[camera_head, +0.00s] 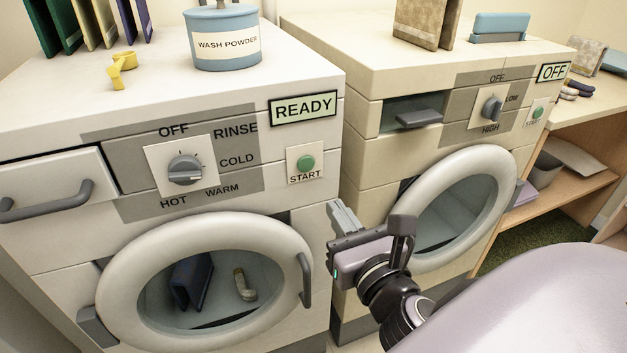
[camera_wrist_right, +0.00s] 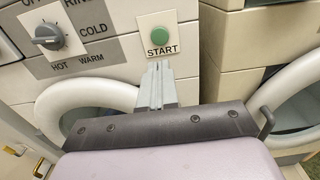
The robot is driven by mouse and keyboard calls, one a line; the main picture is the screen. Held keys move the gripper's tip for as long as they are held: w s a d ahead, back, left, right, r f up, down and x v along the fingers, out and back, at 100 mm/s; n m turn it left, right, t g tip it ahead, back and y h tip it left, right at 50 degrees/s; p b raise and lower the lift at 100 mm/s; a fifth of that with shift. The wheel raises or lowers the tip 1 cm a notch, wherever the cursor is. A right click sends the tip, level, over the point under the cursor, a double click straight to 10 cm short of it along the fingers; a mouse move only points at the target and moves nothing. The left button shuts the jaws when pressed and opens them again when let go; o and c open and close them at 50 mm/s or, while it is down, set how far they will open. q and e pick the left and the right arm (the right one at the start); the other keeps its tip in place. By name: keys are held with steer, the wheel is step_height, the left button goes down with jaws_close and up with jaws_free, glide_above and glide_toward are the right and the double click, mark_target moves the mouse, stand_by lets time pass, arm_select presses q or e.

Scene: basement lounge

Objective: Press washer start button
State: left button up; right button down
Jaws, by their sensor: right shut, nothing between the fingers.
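The washer (camera_head: 60,115) stands on the left, with a display reading READY (camera_head: 303,108). Its green start button (camera_head: 306,163) sits on a white plate marked START; it also shows in the right wrist view (camera_wrist_right: 159,35). The washer's round door (camera_head: 231,225) is shut, with a dark item and a pale item behind its glass. My right gripper (camera_head: 336,205) is shut and empty, below and to the right of the start button, apart from it. In the right wrist view its fingertips (camera_wrist_right: 158,66) point up at the plate, just under the button. My left gripper is not in view.
A dryer (camera_head: 370,60) with an OFF display (camera_head: 553,72) and its own start button (camera_head: 538,112) stands to the right. A wash powder tub (camera_head: 222,45) and a yellow item (camera_head: 122,68) stand on the washer. The washer drawer (camera_head: 55,185) has a protruding handle.

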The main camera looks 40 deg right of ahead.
mark_target(307, 165)
steer(key=x, duration=1)
steer(key=shift+d, duration=0.1)
steer(key=shift+w+d, duration=0.1)
steer(key=shift+w, duration=0.35)
